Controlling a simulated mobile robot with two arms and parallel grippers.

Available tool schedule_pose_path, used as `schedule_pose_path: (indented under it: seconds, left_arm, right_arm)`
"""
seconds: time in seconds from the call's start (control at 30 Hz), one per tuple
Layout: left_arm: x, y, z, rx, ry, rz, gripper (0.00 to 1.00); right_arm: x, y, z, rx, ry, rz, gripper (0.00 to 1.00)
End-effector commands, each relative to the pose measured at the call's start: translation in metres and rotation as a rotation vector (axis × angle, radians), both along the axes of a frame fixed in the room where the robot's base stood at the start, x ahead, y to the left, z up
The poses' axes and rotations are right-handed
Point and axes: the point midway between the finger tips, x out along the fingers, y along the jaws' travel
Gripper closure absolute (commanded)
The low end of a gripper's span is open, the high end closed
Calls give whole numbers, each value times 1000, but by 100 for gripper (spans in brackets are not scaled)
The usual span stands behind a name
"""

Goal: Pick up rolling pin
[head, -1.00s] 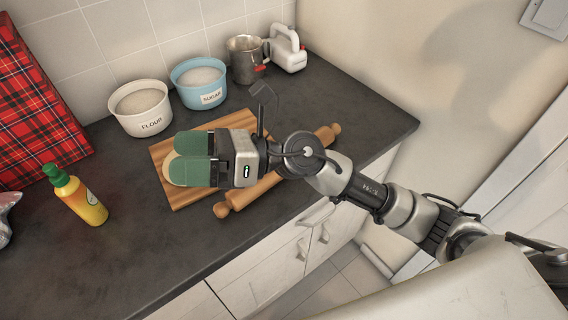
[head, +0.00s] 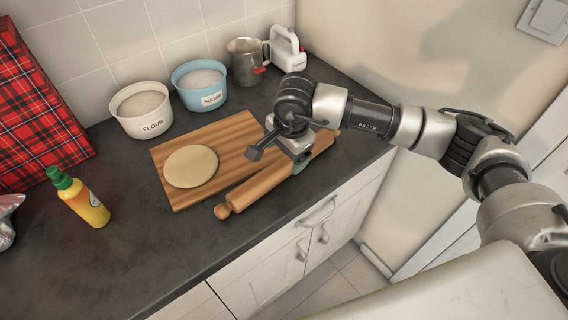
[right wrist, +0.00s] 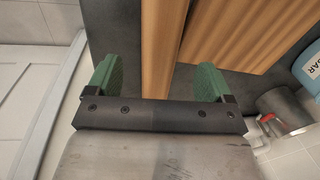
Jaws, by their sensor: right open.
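The wooden rolling pin (head: 262,186) lies along the front edge of the cutting board (head: 184,203), its near handle toward the lower left. My right gripper (head: 300,166) is over its right-hand part, pointing down, and the wrist hides much of that end. In the right wrist view the open right gripper (right wrist: 155,80) has green pads on either side of the rolling pin (right wrist: 156,45). The pin runs between the pads with a gap on both sides. My left gripper does not show.
A round of dough (head: 190,166) lies on the board. A flour bowl (head: 142,112), a sugar bowl (head: 199,86), a metal jug (head: 246,64) and a white appliance (head: 286,48) stand behind. A yellow bottle (head: 82,202) stands at left. The counter (head: 140,262) is clear in front.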

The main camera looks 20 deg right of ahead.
Motion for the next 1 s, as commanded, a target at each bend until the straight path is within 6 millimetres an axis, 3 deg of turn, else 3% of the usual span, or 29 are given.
schedule_pose_path:
  seconds: [0.3, 0.5, 0.73, 1.0]
  left_arm:
    - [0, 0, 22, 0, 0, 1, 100]
    - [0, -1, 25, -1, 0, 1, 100]
    - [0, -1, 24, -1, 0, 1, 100]
    - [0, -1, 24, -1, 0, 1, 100]
  right_arm:
    - [7, -2, -31, 1, 5, -1, 18]
    - [10, -1, -54, 2, 0, 0, 18]
    - [11, -1, -57, 2, -1, 1, 18]
    - [11, -1, -56, 3, -1, 0, 58]
